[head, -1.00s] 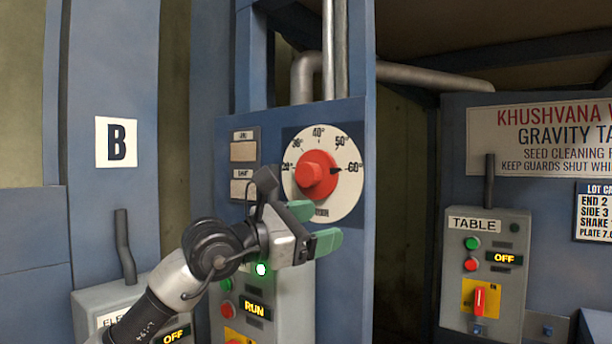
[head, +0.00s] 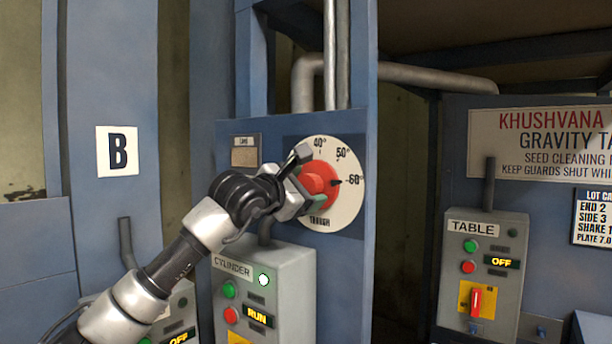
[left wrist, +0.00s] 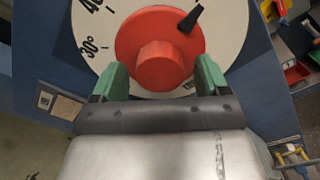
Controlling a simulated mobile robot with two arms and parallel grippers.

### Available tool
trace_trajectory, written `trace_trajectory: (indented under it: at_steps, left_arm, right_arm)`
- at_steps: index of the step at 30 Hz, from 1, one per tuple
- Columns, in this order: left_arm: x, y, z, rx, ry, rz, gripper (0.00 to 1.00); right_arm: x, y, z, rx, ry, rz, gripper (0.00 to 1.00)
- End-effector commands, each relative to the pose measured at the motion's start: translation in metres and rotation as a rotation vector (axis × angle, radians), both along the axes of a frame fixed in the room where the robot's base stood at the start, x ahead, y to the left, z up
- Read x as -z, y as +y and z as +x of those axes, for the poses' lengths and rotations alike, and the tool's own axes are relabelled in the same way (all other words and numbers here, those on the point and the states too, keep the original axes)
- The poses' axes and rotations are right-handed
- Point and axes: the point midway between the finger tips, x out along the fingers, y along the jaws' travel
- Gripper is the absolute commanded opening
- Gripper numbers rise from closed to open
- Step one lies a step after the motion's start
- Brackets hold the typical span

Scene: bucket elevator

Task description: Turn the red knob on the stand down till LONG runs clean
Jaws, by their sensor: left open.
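The red knob (head: 322,180) sits on a white dial (head: 346,205) marked in degrees on the blue stand. Its black pointer is at about 60°. In the left wrist view the knob (left wrist: 160,45) has a raised round grip in the middle. My left gripper (head: 312,178) is at the knob, with its green fingers open on either side of the grip; I cannot tell whether they touch it. The LONG window (head: 245,150) is a small framed beige pane left of the dial. My arm hides the pane below it. My right gripper is not in view.
The CYLINDER box (head: 290,290) below the dial reads RUN. The TABLE box (head: 483,275) at right reads OFF. Another box at lower left, partly behind my arm, reads OFF. A grey pipe (head: 430,78) runs behind the stand.

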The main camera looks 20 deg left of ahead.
Motion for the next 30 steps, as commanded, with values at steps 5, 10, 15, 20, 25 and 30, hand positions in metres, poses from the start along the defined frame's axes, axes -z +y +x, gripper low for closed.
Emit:
trace_trajectory:
  at_steps: [5,10,15,20,25,30]
  left_arm:
    - [0.0,-0.003,0.007,-0.001,-0.001,0.001,0.75]
    - [0.001,-0.003,0.008,-0.001,-0.001,0.001,0.75]
    - [0.001,-0.003,0.007,0.0,0.0,0.0,0.57]
    - [0.001,-0.003,0.007,0.0,0.0,0.0,0.32]
    - [0.001,-0.003,0.007,0.0,0.001,-0.004,0.26]
    - [0.004,-0.003,0.007,0.001,0.014,-0.04,0.26]
  right_arm:
    - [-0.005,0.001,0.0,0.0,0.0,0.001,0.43]
    - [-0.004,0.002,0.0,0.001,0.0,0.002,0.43]
    - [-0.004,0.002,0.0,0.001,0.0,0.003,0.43]
    - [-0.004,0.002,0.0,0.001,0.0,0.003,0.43]
    - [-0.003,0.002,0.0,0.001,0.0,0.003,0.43]
    - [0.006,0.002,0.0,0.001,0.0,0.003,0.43]
